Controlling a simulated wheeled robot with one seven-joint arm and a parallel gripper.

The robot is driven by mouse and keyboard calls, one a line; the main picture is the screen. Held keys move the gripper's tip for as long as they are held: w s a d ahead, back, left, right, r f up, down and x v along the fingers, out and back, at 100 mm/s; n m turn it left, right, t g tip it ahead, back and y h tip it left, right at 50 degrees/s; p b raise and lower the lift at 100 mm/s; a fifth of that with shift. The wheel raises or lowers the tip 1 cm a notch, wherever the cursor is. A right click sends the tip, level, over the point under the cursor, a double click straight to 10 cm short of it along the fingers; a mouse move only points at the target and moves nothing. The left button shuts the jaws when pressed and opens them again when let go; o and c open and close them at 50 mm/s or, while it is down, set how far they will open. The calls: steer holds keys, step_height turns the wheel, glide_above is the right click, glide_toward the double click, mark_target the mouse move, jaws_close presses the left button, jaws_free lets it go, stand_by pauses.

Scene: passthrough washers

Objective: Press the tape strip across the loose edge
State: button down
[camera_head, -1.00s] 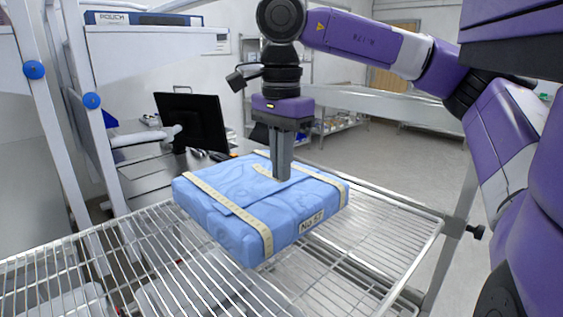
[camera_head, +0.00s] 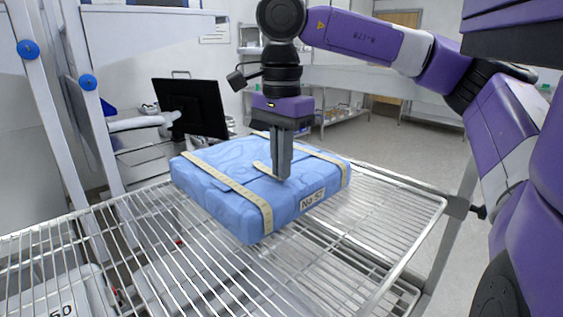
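A blue wrapped pack (camera_head: 222,200) lies on the wire shelf, with two long cream tape bands (camera_head: 226,180) across it. A short cream tape strip (camera_head: 263,168) lies on its top, between the bands. The loose edge of the wrap is hard to make out; my fingers hide part of that area. My gripper (camera_head: 281,178) points straight down, with its fingers together. Its tips are at the top of the pack, at the right end of the short strip, near the side with the label (camera_head: 312,198). I cannot tell whether they touch.
The wire shelf (camera_head: 345,262) is bare in front and to the right of the pack. A black monitor (camera_head: 190,108) stands behind at the left. Boxes lie below the wires.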

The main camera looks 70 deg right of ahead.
steer(key=shift+f, duration=0.3)
stand_by(1.1)
stand_by(0.3)
steer(key=c, duration=1.6)
jaws_free()
steer(key=shift+o, duration=0.2)
steer(key=shift+r, duration=0.2)
step_height(320, 180, up, 8)
steer(key=p, duration=0.4)
steer(key=shift+f+p, duration=0.25)
steer(key=shift+p, duration=0.05)
steer(key=shift+s, duration=0.1)
